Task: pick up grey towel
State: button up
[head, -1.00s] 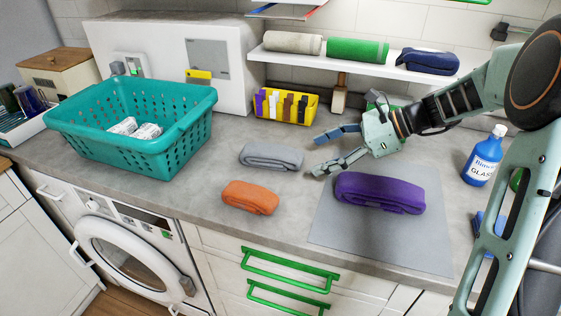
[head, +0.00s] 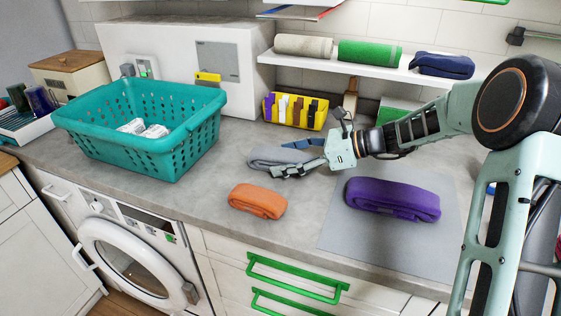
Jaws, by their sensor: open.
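The grey towel (head: 268,158) lies folded on the countertop, right of the teal basket and behind the orange towel. My gripper (head: 284,159) is open, with its fingers reaching left at the towel's right end. One finger shows over the far side and the other over the near side of that end. The fingers hide part of the towel. I cannot tell whether they touch it.
An orange towel (head: 257,201) lies in front, and a purple towel (head: 393,199) lies on a grey mat (head: 375,245) to the right. The teal basket (head: 140,150) stands left. A yellow bin (head: 296,112) stands behind, below a shelf (head: 350,66) with rolled towels.

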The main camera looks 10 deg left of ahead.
jog(key=shift+x, duration=1.2)
jog(key=c, duration=1.2)
jog(key=shift+c, duration=0.5)
jog(key=shift+r, duration=0.15)
